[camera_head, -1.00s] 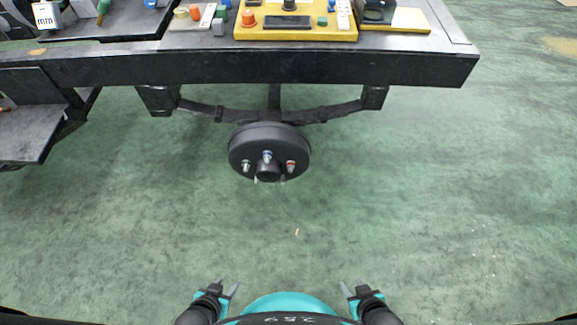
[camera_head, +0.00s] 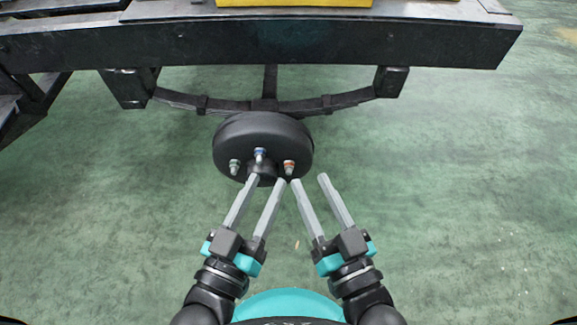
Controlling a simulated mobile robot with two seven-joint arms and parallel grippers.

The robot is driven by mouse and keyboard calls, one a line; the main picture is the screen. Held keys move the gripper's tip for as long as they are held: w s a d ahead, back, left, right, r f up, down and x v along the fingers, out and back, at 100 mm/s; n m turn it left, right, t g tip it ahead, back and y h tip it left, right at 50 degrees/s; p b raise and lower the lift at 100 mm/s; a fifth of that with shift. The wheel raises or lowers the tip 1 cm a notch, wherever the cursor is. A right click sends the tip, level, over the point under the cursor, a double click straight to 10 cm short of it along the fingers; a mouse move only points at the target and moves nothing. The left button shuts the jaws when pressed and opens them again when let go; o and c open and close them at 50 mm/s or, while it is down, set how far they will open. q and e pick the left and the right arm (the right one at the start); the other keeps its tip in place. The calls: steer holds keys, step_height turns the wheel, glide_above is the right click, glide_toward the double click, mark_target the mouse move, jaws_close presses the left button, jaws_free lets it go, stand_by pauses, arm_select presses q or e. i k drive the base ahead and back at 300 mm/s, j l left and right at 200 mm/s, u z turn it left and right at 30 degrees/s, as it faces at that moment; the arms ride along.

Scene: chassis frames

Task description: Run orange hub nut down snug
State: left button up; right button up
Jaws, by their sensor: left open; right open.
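The black wheel hub (camera_head: 262,132) hangs under the chassis frame at the picture's middle. Several studs stand on its face. The orange hub nut (camera_head: 289,166) sits on the right stud. A blue nut (camera_head: 260,154) is on the upper middle stud, and a grey-green one (camera_head: 235,166) is on the left stud. My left gripper (camera_head: 268,180) is open and empty, with its fingertips just below the hub's centre boss. My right gripper (camera_head: 309,181) is open and empty, its fingertips just below and right of the orange nut. Neither gripper visibly holds a nut.
The black chassis beam (camera_head: 290,43) runs across above the hub, with a leaf spring (camera_head: 330,104) beneath it. The edge of a yellow panel (camera_head: 290,3) shows on top. The green floor (camera_head: 450,200) is clear to the right.

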mark_target(288, 163)
steer(key=i+l+u, duration=0.15)
steer(key=l, duration=0.15)
steer(key=i+l+u, duration=0.1)
steer(key=l, duration=0.2)
steer(key=u, duration=1.4)
